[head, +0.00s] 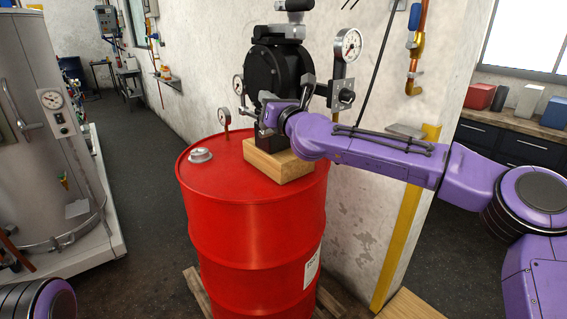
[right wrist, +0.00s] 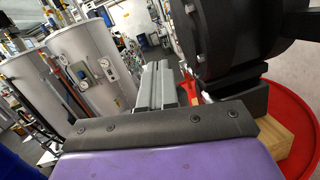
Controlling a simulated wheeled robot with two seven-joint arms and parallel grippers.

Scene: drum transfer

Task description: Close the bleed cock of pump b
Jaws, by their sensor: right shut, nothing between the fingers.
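A black pump (head: 272,70) with a round face stands on a wooden block on top of a red drum (head: 250,215). I see no label telling which pump it is. My right gripper (head: 266,118) is shut and empty in front of the pump's lower body. In the right wrist view its fingers (right wrist: 165,86) lie together, left of the dark pump body (right wrist: 235,40). A small red lever-like part (right wrist: 189,88) shows just right of the fingers; I cannot tell whether they touch it. In the head view the gripper and arm hide this area. My left gripper is out of view.
Gauges (head: 348,44) stand around the pump, and a silver cap (head: 201,155) sits on the drum lid. The wooden block (head: 278,165) is below my right gripper. A wall is close behind. A grey tank (head: 25,110) stands left, with open floor between.

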